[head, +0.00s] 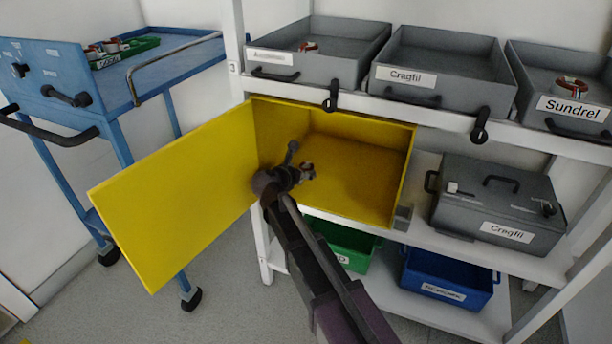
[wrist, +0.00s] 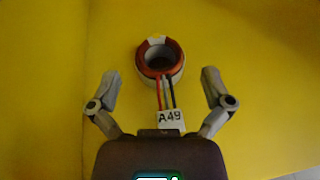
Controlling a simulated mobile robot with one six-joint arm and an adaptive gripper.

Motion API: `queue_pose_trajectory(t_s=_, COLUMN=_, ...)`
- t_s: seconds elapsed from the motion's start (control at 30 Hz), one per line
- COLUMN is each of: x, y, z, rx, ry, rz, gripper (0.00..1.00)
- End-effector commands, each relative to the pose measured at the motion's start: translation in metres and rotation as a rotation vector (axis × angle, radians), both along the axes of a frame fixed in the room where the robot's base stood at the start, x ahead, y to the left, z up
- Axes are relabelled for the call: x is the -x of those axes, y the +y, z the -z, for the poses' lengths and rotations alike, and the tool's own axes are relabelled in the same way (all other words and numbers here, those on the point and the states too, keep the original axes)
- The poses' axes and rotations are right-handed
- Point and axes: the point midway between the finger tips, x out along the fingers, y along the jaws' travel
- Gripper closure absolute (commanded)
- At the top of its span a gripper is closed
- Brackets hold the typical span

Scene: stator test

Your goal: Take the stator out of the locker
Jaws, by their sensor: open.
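The yellow locker (head: 365,165) stands on the middle shelf of the rack, its door (head: 180,190) swung wide open to the left. The stator (head: 307,170) is inside, partly hidden by my arm in the head view. In the wrist view the stator (wrist: 160,62) is a ring with copper-red winding, a pale body, coloured wires and a tag reading A49. My gripper (wrist: 160,88) is open, one finger on each side below the ring, with the wires and tag between them. In the head view my gripper (head: 293,165) is at the locker opening. It does not hold the stator.
A grey lidded box (head: 495,205) stands right of the locker. Green (head: 345,245) and blue (head: 447,280) bins are below. A blue cart (head: 160,70) stands at left, behind the open door.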

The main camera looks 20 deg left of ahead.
Motion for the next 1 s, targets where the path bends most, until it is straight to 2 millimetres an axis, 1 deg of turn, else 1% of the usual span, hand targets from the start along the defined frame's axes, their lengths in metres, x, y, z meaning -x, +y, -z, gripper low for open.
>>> queue_pose_trajectory(t_s=0.03, x=-0.007, y=0.0, z=0.005, rx=0.0, ry=0.0, rz=0.001, gripper=0.0)
queue_pose_trajectory(t_s=0.2, x=-0.017, y=-0.003, z=0.008, rx=0.001, ry=0.0, rz=0.001, gripper=0.0)
queue_pose_trajectory(t_s=0.77, x=-0.018, y=-0.003, z=0.008, rx=0.001, ry=0.0, rz=-0.001, gripper=0.0)
queue_pose_trajectory(t_s=0.8, x=-0.018, y=-0.003, z=0.008, rx=0.001, ry=0.0, rz=-0.001, gripper=0.03)
queue_pose_trajectory(t_s=0.87, x=-0.018, y=-0.003, z=0.007, rx=0.001, ry=0.0, rz=-0.001, gripper=0.21)
queue_pose_trajectory(t_s=0.9, x=-0.018, y=-0.003, z=0.008, rx=0.001, ry=0.0, rz=-0.001, gripper=0.33)
queue_pose_trajectory(t_s=0.97, x=-0.018, y=-0.003, z=0.008, rx=0.001, ry=0.0, rz=-0.001, gripper=0.51)
queue_pose_trajectory(t_s=1.0, x=-0.017, y=-0.003, z=0.008, rx=0.001, ry=0.0, rz=-0.001, gripper=0.62)
